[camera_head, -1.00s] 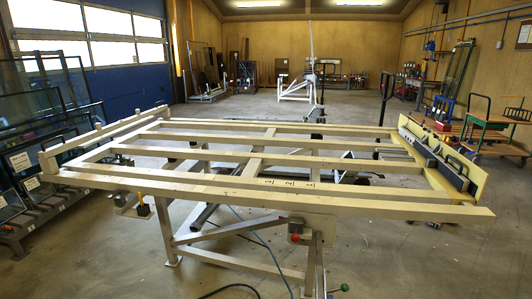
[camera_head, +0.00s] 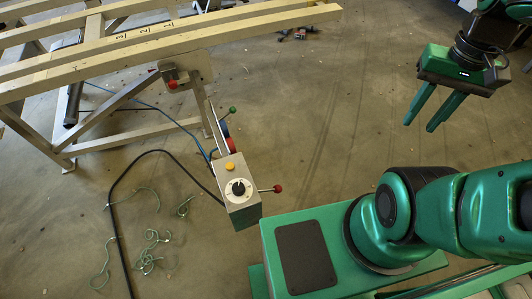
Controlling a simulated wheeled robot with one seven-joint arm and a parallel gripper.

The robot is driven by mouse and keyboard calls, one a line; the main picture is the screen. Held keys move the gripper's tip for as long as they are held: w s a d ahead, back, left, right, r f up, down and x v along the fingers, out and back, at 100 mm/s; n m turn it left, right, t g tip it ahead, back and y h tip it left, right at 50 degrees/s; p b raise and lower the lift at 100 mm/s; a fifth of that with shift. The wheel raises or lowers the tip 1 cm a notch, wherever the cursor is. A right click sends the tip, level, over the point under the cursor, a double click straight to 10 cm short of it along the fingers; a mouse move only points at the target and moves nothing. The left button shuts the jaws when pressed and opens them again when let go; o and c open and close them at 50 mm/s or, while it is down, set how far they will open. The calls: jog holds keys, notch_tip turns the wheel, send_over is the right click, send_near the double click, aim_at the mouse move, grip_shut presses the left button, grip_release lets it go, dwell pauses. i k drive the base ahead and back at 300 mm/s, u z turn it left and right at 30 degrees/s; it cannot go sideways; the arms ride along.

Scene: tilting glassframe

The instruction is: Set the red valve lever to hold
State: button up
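A lever with a red ball end (camera_head: 278,188) sticks out to the right from the side of a grey control box (camera_head: 241,212). Its thin rod looks roughly level. The box's top carries a black knob (camera_head: 238,188) on a white dial and a yellow button (camera_head: 230,166). Markings by the lever are too small to read. A second lever with a green ball end (camera_head: 232,109) stands just behind the box. My gripper (camera_head: 418,127) hangs at the upper right, well apart from the levers, with its two green fingers spread and nothing between them.
The cream tilting frame (camera_head: 150,45) with its trestle legs fills the upper left. A red button (camera_head: 173,84) sits on a small box under it. A black cable (camera_head: 122,185) and loose green-white strands (camera_head: 152,240) lie on the floor. The floor between the control box and my gripper is clear.

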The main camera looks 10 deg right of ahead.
aim_at(277, 188)
jog(key=u, duration=2.35)
jog(key=k, duration=1.8)
jog(key=z, duration=1)
jog(key=i, duration=1.05)
